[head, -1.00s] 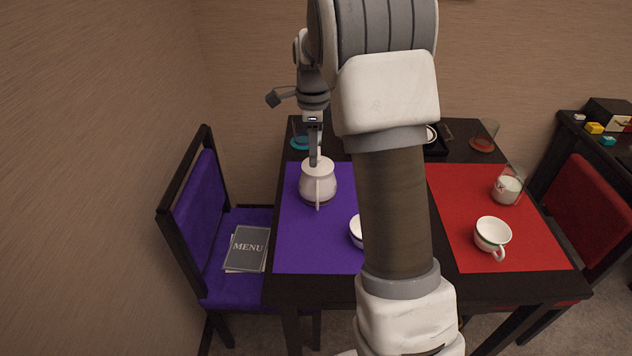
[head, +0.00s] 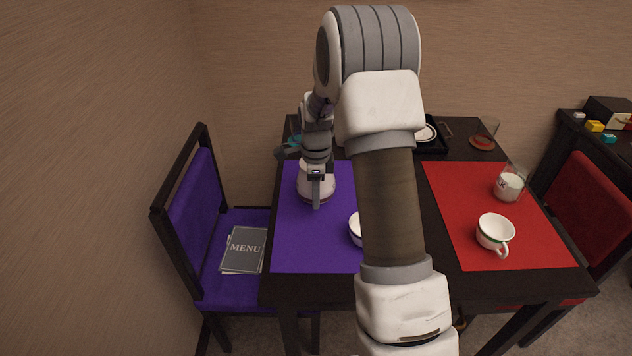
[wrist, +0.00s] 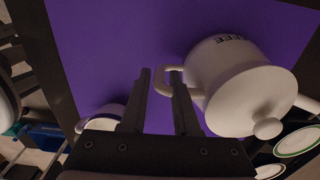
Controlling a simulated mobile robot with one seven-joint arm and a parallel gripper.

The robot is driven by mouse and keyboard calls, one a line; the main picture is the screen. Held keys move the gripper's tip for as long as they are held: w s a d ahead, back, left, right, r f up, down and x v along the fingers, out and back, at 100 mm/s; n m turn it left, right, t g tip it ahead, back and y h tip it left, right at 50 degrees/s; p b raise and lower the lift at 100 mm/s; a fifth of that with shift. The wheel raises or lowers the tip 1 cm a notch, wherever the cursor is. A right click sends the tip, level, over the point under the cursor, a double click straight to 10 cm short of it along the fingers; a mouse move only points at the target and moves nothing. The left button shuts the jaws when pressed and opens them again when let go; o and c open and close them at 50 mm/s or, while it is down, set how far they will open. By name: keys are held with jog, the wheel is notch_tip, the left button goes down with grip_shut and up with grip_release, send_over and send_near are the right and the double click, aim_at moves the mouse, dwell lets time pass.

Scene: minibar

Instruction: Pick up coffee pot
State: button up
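The white coffee pot (head: 326,187) stands upright on the purple mat, partly hidden behind my gripper in the head view. In the wrist view the pot (wrist: 222,75) fills the right side, with its lid, knob and handle (wrist: 170,72) showing. My gripper (wrist: 161,72) is open, its fingers apart with a gap between them. The right finger overlaps the handle loop, and the left finger is clear on the handle's other side. I cannot tell whether the right finger touches the handle. In the head view my gripper (head: 316,200) points down at the pot's near side.
A white cup (head: 355,229) stands on the purple mat (head: 310,250), partly behind my arm. A white cup (head: 494,233) and a milk glass (head: 509,184) stand on the red mat (head: 460,200). A purple chair (head: 192,200) with a menu (head: 245,250) is at the left.

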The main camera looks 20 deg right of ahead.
jog(key=shift+f, duration=0.8)
jog(key=shift+c, duration=0.3)
jog(key=shift+r, duration=0.1)
grip_shut()
jog(key=shift+s+a, duration=0.1)
dwell(0.5)
